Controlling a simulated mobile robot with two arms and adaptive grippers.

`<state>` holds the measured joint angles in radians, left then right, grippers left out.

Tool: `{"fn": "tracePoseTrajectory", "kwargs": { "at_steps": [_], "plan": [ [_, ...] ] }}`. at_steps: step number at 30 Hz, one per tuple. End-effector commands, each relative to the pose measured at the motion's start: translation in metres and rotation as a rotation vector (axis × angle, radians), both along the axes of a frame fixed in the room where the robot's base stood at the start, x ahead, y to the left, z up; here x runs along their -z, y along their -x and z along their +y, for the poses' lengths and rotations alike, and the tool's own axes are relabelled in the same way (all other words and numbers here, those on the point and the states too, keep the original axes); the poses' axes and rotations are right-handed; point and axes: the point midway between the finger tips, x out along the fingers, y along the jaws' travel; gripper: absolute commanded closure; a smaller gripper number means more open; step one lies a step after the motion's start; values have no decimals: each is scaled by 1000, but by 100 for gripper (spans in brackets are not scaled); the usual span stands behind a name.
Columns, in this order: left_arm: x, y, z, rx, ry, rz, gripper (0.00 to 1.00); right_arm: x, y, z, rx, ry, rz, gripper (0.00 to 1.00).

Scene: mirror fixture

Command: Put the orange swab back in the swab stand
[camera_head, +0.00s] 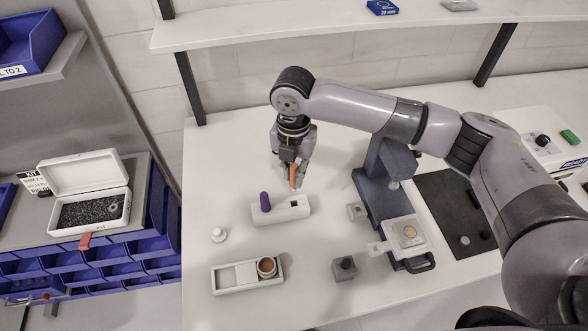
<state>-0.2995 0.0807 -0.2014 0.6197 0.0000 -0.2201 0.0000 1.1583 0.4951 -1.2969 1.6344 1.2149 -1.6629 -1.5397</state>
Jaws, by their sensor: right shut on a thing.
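My right gripper (292,166) comes in from the right and points down above the white table. It is shut on the orange swab (296,178), which hangs below the fingers. The white swab stand (280,210) sits just below and in front of it in the picture. A purple swab (265,201) stands upright in the left part of the stand. A dark square opening (295,204) shows at the right part of the stand, with nothing in it. The swab looks apart from the stand; its exact height is hard to tell. My left gripper is not in view.
A white tray with a round brown-topped pot (267,267) lies in front of the stand. A small white knob (219,235) is to its left. A grey block (344,268) and a dark blue press-like fixture (376,195) stand to the right. A shelf (330,22) runs behind.

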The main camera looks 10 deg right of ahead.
Motion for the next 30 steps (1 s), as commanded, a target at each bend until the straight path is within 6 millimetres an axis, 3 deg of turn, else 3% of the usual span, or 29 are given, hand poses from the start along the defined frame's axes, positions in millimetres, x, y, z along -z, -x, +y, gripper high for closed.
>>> {"fn": "tracePoseTrajectory", "kwargs": {
  "at_steps": [4, 18, 30],
  "plan": [
    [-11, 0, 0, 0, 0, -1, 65, -3, 0, 0, 1, -4, 1, 100],
    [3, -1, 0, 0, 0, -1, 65, 48, 0, 0, 1, -3, 1, 100],
    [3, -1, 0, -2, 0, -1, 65, 52, 0, 0, 1, -3, -1, 100]
  ]
}}
